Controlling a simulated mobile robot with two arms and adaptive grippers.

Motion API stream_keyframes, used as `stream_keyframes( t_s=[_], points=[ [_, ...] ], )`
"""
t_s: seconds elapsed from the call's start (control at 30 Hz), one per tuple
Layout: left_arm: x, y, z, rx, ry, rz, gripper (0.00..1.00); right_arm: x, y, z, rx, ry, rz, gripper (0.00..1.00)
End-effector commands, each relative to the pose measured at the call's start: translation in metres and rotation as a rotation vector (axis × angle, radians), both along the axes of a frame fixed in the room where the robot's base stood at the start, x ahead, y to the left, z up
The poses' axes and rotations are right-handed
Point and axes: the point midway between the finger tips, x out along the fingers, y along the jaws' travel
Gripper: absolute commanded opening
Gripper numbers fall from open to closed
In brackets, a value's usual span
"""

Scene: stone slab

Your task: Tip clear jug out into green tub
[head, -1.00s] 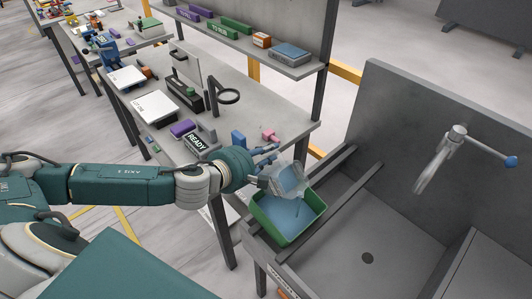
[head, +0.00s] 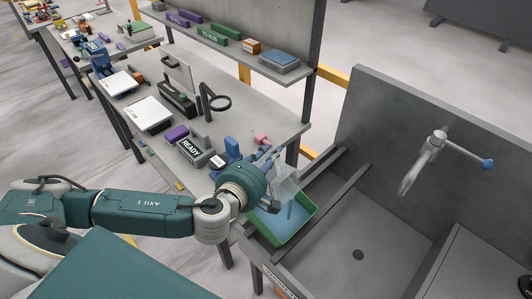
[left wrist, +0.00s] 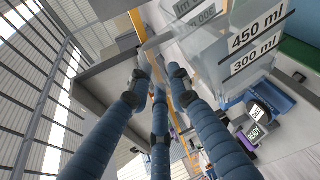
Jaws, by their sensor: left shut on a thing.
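The clear jug (head: 286,184) is tilted above the green tub (head: 312,214), at the tub's far side. In the left wrist view the jug (left wrist: 225,50) shows labels reading 450 ml and 300 ml. I see no clear liquid level in it. My left gripper (head: 268,170) is shut on the jug; in the left wrist view its blue fingers (left wrist: 158,75) reach to the jug's side. The tub holds blue liquid (head: 275,222), with a darker blue streak that may be a stream. My right gripper is out of view.
The tub rests on rails (head: 348,180) at the left of a grey stone sink (head: 325,245) with a tap (head: 425,160). A workbench (head: 240,125) behind the gripper holds a READY box (head: 191,149), a magnifier ring (head: 221,103) and a pink object (head: 261,139).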

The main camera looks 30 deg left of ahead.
Motion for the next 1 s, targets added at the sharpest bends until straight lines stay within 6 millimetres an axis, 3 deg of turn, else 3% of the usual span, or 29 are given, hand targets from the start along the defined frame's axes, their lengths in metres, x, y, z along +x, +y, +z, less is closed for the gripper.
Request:
stream_keyframes(
  t_s=[0.37,1.0],
  points=[
    [-0.005,-0.020,0.019,0.175,-0.071,-0.003,0.00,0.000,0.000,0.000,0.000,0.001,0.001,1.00],
    [-0.018,-0.053,0.028,0.419,-0.154,-0.002,0.00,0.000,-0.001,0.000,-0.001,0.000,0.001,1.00]
  ],
)
